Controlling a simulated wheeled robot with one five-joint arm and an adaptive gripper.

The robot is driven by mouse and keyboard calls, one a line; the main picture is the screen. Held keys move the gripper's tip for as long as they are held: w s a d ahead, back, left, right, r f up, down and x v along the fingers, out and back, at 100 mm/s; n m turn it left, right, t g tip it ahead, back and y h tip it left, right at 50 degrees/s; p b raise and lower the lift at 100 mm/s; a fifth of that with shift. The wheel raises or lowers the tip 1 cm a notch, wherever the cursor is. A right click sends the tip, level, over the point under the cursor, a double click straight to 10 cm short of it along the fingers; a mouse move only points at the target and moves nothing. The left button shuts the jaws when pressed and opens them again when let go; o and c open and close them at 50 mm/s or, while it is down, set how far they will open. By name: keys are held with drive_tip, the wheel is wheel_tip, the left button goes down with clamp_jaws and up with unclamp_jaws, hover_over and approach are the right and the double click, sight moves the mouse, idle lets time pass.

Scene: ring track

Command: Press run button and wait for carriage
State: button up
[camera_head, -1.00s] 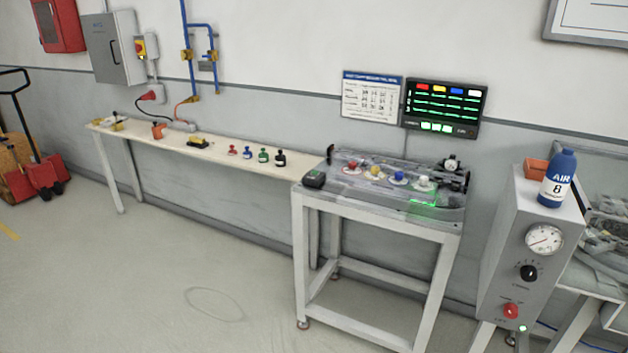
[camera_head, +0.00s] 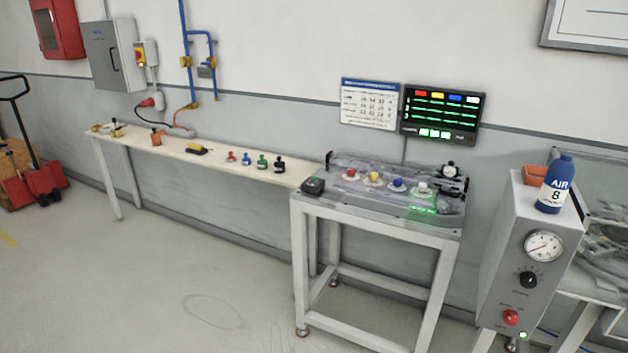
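A small dark box with a greenish top (camera_head: 313,186) sits at the left end of the white-framed stand; I cannot tell whether it is the run button. On the stand is a clear-looking track unit (camera_head: 375,193) with red, yellow, blue and white knobs or pieces on top. A green glow (camera_head: 424,209) shows at its front right. I cannot make out a carriage. My gripper is not in view.
A long narrow bench (camera_head: 218,164) with small coloured bottles runs left of the stand (camera_head: 370,222). A blue AIR bottle (camera_head: 555,186) stands on the control box by an orange bin (camera_head: 533,173). A lit display (camera_head: 440,113) hangs behind. The floor (camera_head: 170,270) in front is clear.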

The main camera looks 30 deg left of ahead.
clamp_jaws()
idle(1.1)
